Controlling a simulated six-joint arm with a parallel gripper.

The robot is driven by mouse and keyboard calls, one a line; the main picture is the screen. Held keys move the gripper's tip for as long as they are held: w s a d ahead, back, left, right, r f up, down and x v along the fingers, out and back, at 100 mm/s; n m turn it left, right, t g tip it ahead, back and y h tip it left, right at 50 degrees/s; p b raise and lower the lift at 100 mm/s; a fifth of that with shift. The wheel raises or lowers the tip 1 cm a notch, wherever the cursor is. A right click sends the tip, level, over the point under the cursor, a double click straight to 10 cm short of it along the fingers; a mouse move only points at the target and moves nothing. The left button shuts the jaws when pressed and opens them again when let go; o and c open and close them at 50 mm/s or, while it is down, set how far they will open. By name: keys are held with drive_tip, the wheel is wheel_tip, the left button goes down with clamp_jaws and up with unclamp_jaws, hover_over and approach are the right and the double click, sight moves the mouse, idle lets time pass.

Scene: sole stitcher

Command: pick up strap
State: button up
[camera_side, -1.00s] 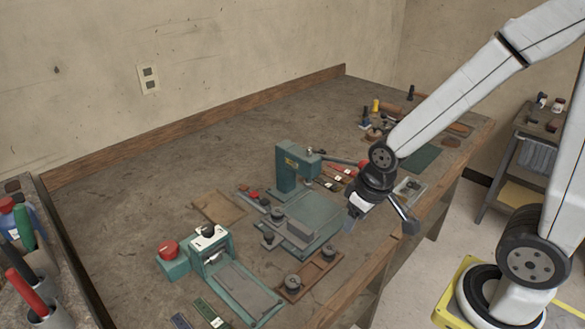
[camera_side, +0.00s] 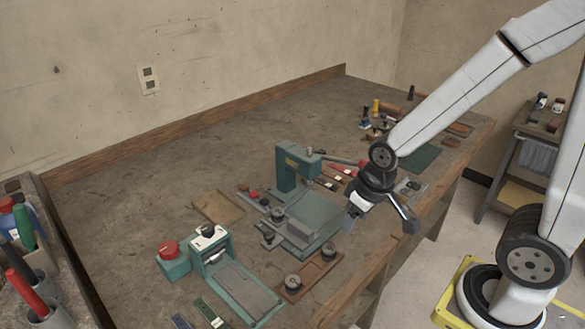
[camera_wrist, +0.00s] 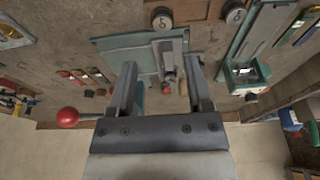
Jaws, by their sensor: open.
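I cannot make out with certainty which item is the strap; no strap is visible between my fingers. My gripper (camera_side: 380,220) is open and empty above the bench, near its front edge, just right of the teal stitcher (camera_side: 288,167). In the wrist view the two fingers of my gripper (camera_wrist: 162,72) stand apart, with a grey block (camera_wrist: 170,55) on the stitcher's teal plate showing beyond and between them. The grey block also shows in the side view (camera_side: 299,233), left of my gripper.
A teal clamp fixture (camera_side: 247,288) and a brown wooden holder with dark knobs (camera_side: 312,275) lie at the front. A brown flat piece (camera_side: 218,208) lies at left. A lever with a red ball (camera_wrist: 68,117) stands close to my gripper. The bench (camera_side: 130,200) is clear toward the back left.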

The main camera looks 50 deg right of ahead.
drive_tip(key=shift+w+v, duration=0.55)
drive_tip(key=shift+v, duration=1.9)
drive_tip(key=w+d+r+m, duration=0.1)
drive_tip(key=w+d+m, duration=0.6)
drive_tip(key=m, duration=0.4)
drive_tip(key=w+d+m+t, duration=0.1)
drive_tip(key=w+d+m, duration=0.4)
drive_tip(key=d+m, duration=0.6)
drive_tip(key=w+d+m+t, duration=0.1)
drive_tip(key=w+d+m, duration=0.5)
drive_tip(key=d+m, duration=0.5)
drive_tip(key=f+m, duration=0.1)
drive_tip(key=f, duration=0.3)
drive_tip(key=a+f+m, duration=0.1)
drive_tip(key=f, duration=0.8)
drive_tip(key=shift+s+a+f+m, duration=0.15)
drive_tip(key=shift+a+m, duration=0.1)
drive_tip(key=shift+m, duration=0.15)
